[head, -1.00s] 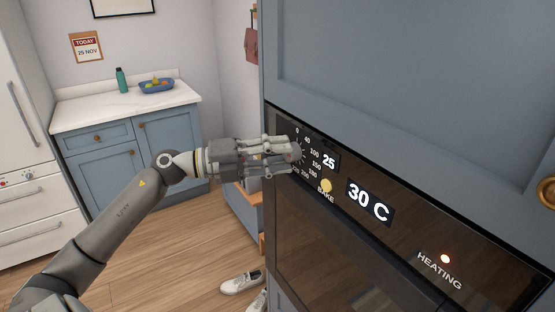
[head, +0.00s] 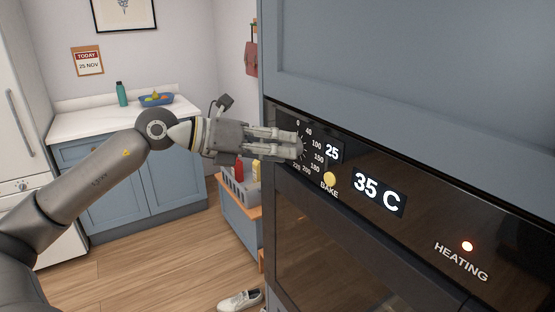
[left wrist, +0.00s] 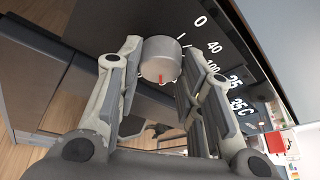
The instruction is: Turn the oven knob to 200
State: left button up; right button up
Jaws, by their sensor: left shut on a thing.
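The oven knob (left wrist: 160,60) is a grey cylinder with a red mark, seen between my fingers in the left wrist view. The red mark is at its lower edge there; I cannot tell which number it points to. In the head view my left gripper (head: 297,146) hides most of the knob. It reaches in from the left and is shut on the knob. The dial numbers 0 to 220 are printed around it on the black oven panel (head: 420,215). One display (head: 332,151) reads 25 and another (head: 379,193) reads 35 C. My right gripper is not in view.
The HEATING lamp (head: 467,246) and the yellow BAKE light (head: 329,179) are lit. A blue cabinet door (head: 420,70) is above the oven. A crate (head: 240,190) with bottles stands behind my gripper. A white shoe (head: 240,299) lies on the floor.

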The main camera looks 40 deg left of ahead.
pick_arm(q)
jog(key=shift+f+m+y+b, duration=0.1)
jog(key=shift+m+y+b, duration=0.5)
jog(key=shift+m+b, duration=0.4)
jog(key=shift+d, duration=0.1)
jog(key=o, duration=1)
jog(key=shift+s+r, duration=0.1)
jog(key=shift+r, duration=0.1)
